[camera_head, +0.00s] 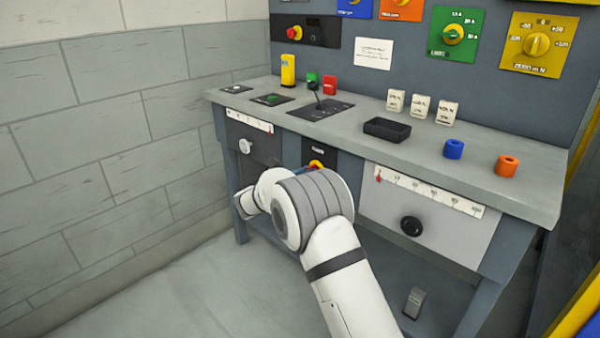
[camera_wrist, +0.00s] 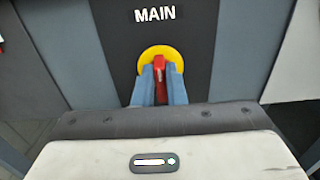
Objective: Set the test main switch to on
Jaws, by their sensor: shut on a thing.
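The main switch shows in the wrist view as a yellow disc (camera_wrist: 152,54) with a red handle (camera_wrist: 161,68), on a dark panel under the white word MAIN (camera_wrist: 155,15). My gripper (camera_wrist: 160,78) has its blue fingers on both sides of the red handle, shut on it. The handle looks roughly upright in this view. In the head view, the yellow disc (camera_head: 317,163) shows just above my arm, under the front edge of the bench. My arm hides most of the gripper there.
The grey bench (camera_head: 490,190) carries a black tray (camera_head: 387,129), blue ring (camera_head: 454,148), orange ring (camera_head: 507,166) and several small blocks. A drawer with a black knob (camera_head: 411,226) is right of my arm. A pedal (camera_head: 415,301) stands below. The floor at left is clear.

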